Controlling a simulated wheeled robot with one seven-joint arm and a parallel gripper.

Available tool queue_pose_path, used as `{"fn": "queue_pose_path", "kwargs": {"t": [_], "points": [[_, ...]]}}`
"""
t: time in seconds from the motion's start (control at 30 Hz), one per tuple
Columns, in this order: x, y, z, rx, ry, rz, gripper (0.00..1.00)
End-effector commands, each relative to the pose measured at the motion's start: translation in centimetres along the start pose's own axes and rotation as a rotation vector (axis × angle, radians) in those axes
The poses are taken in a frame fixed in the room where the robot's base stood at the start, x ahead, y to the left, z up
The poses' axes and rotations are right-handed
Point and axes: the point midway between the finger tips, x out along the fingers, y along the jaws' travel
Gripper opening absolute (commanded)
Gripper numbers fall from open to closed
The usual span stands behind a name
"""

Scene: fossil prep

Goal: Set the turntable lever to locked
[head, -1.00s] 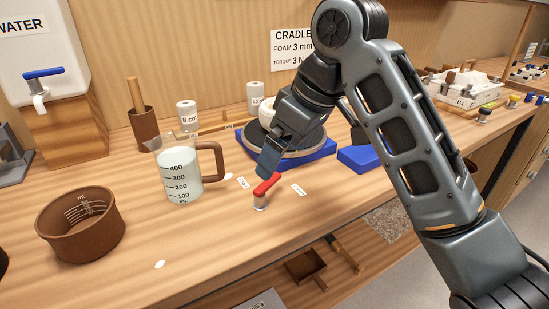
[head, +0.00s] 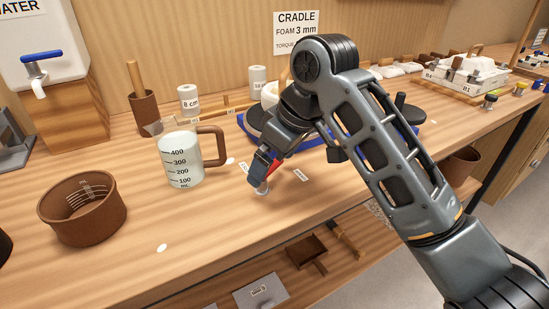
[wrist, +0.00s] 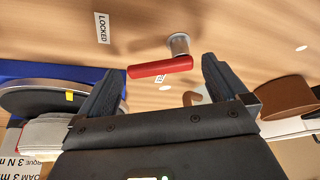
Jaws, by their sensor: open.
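The turntable lever is a red handle (wrist: 160,67) on a short silver post (wrist: 178,45). In the head view its post (head: 262,188) stands on the bench, with the handle partly hidden by my gripper (head: 262,170). In the wrist view the handle lies between the fingertips of my open gripper (wrist: 160,65); I see no clear contact. The turntable (wrist: 42,86), a round grey disc on a blue base, is at the left.
A measuring jug (head: 181,160) with a brown handle stands close left of my gripper. A brown bowl (head: 82,208) is further left. White rolls (head: 188,98) stand behind. The bench front left of the lever is mostly clear.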

Motion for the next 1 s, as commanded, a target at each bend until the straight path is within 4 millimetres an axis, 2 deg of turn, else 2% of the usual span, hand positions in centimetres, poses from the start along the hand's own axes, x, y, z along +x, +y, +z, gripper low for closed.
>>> {"fn": "queue_pose_path", "kwargs": {"t": [0.07, 0.5, 0.67, 1.0], "points": [[0.00, 0.00, 0.00, 0.000, 0.000, 0.000, 0.94], [-0.02, 0.00, 0.01, 0.000, 0.000, 0.000, 0.52], [-0.22, -0.06, -0.03, 0.017, 0.000, 0.006, 0.51], [-0.79, -0.55, 0.34, 0.230, -0.002, 0.091, 0.51]]}}
